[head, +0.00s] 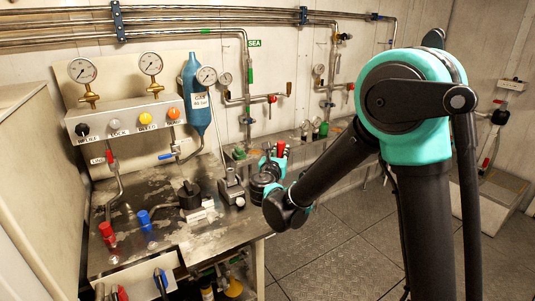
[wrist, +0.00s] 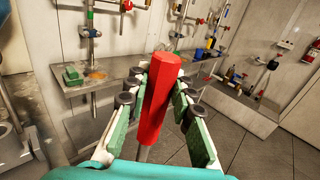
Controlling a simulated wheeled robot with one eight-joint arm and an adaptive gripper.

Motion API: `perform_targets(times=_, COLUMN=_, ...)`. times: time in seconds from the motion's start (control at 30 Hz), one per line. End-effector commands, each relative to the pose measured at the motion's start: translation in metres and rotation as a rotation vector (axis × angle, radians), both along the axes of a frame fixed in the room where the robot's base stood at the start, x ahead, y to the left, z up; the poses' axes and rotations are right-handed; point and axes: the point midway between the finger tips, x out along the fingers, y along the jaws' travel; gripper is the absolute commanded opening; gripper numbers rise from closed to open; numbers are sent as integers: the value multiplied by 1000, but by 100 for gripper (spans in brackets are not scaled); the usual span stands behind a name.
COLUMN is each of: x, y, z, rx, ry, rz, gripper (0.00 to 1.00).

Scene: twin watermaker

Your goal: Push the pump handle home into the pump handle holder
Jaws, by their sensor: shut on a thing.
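The pump handle's red six-sided grip (wrist: 160,95) stands nearly upright between the green-padded fingers of my gripper (wrist: 155,100) in the wrist view. My gripper is shut on it. A grey shaft (wrist: 145,152) runs down from the grip and is cut off from sight by my gripper. In the head view the red grip (head: 281,149) shows small beside my gripper (head: 272,163), over the right end of the bench. The pump handle holder cannot be made out for sure. A grey metal block (head: 231,186) stands on the bench left of my gripper.
The steel bench (head: 160,234) carries a black knob (head: 189,195), red (head: 107,232) and blue (head: 145,222) valve handles. A gauge panel (head: 130,112) and blue bottle (head: 194,95) stand behind. Wall pipes (head: 246,90) rise behind my gripper. The floor (head: 325,245) right of the bench is clear.

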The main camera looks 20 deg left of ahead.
Motion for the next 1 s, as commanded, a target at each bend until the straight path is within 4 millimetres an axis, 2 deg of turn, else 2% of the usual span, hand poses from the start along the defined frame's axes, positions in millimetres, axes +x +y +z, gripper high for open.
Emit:
perform_targets(times=0.03, x=-16, y=12, z=4, rx=0, ry=-1, rz=8, gripper=2)
perform_targets(times=0.1, x=-31, y=21, z=7, rx=0, ry=-1, rz=9, gripper=2)
perform_targets(times=0.3, x=-52, y=32, z=11, rx=0, ry=-2, rz=8, gripper=2)
perform_targets(times=0.77, x=-56, y=34, z=12, rx=0, ry=-2, rz=-8, gripper=2)
perform_targets(times=1.0, x=-55, y=33, z=-5, rx=0, ry=-2, rz=-10, gripper=2)
